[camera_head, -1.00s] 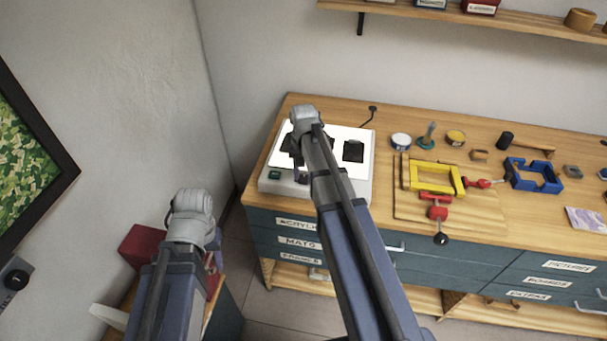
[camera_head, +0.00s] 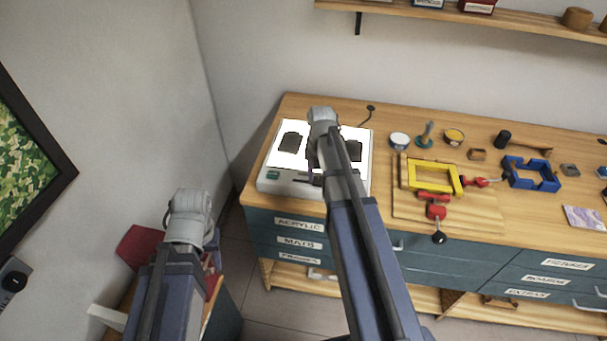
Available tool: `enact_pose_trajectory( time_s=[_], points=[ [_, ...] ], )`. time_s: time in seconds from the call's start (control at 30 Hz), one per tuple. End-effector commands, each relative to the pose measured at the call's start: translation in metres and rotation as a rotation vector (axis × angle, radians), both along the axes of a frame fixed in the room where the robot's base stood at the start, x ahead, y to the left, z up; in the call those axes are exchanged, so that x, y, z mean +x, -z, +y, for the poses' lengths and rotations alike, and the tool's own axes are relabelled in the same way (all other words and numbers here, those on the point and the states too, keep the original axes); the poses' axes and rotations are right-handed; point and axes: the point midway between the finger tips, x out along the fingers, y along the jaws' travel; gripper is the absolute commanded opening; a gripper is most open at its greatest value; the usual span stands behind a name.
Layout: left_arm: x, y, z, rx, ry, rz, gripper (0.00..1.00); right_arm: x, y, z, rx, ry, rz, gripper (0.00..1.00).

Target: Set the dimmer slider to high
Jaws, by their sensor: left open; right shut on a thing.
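The light box (camera_head: 272,156) stands at the left end of the workbench, its top panel glowing white. A green button (camera_head: 273,175) is at the left of its front strip. The dimmer slider is on that strip, largely hidden by my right gripper. My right gripper (camera_head: 314,176) reaches down to the front strip, shut on what appears to be the slider's knob. Its exact setting cannot be read. My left gripper (camera_head: 211,244) hangs low at left, away from the light box, mostly hidden behind its own wrist; it is open.
Dark pieces (camera_head: 291,142) lie on the glowing panel. A red box (camera_head: 138,246) is low at left. A shelf (camera_head: 540,28) runs above.

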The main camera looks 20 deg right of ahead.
Motion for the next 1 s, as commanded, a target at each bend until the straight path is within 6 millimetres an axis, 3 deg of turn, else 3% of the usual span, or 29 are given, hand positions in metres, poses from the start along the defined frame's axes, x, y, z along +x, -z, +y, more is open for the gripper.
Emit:
enact_pose_trajectory(
  time_s=[0.1, 0.3, 0.67, 0.7, 0.97, 1.0],
  points=[
    [0.000, 0.000, 0.000, 0.000, 0.000, 0.000, 0.50, -0.022, 0.000, -0.029, -0.001, 0.007, 0.001, 0.00],
    [0.000, 0.000, 0.000, 0.000, 0.000, 0.000, 0.50, -0.039, 0.000, -0.057, -0.001, 0.004, 0.001, 0.00],
    [0.000, 0.000, 0.000, 0.000, 0.000, 0.000, 0.50, -0.042, 0.000, -0.062, -0.006, 0.001, 0.003, 0.00],
    [0.000, 0.000, 0.000, 0.000, 0.000, 0.000, 0.50, -0.042, 0.000, -0.063, -0.006, 0.001, 0.003, 0.41],
    [0.000, 0.000, 0.000, 0.000, 0.000, 0.000, 0.50, -0.042, 0.000, -0.062, -0.004, 0.001, 0.001, 0.70],
    [0.000, 0.000, 0.000, 0.000, 0.000, 0.000, 0.50, -0.042, 0.000, -0.061, -0.003, 0.001, 0.001, 0.70]
  ],
)
